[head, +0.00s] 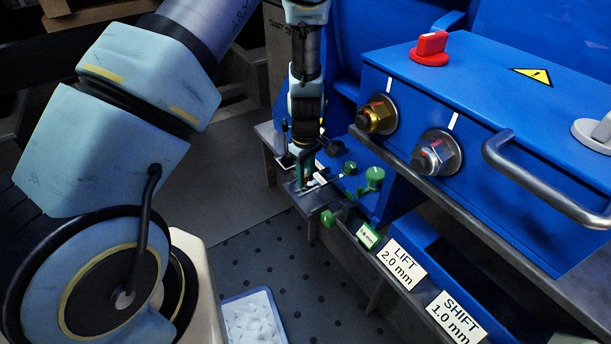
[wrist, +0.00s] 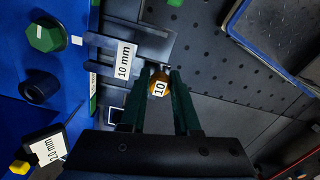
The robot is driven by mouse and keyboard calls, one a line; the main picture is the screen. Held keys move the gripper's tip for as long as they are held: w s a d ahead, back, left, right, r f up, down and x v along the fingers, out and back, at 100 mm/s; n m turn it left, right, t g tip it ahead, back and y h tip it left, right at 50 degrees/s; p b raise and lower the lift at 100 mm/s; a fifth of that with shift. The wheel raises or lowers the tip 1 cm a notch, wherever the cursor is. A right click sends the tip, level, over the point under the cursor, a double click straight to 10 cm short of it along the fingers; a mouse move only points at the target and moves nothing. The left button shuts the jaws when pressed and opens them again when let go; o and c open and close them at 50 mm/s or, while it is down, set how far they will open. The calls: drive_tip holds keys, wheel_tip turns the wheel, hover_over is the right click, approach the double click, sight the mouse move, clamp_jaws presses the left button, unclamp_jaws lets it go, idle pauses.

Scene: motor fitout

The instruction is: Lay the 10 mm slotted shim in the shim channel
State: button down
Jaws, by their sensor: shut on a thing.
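Beyond the fingertips lie grey metal strips with a dark gap and a white "10 mm" label (wrist: 122,60). I cannot tell which of this grey metal is the shim and which is the channel, nor whether they touch. In the head view my gripper (head: 303,180) points down at the grey ledge left of the blue machine. The shim is too small and dark to make out there.
Green knobs (head: 375,177) stand close to the right of my gripper. A blue box (head: 480,90) with bolts and a handle is further right. A tray (head: 254,318) lies below.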

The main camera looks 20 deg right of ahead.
sight(306, 187)
drive_tip(key=shift+s+r+p, duration=0.1)
drive_tip(key=shift+r+p, duration=0.05)
drive_tip(key=shift+p, duration=0.15)
drive_tip(key=shift+f+b, duration=1.7)
drive_tip(key=shift+f, duration=1.55)
drive_tip(key=shift+p, duration=0.4)
drive_tip(key=shift+f, duration=0.4)
drive_tip(key=c, duration=0.6)
unclamp_jaws()
drive_tip(key=shift+o, duration=0.2)
drive_tip(key=shift+r, duration=0.1)
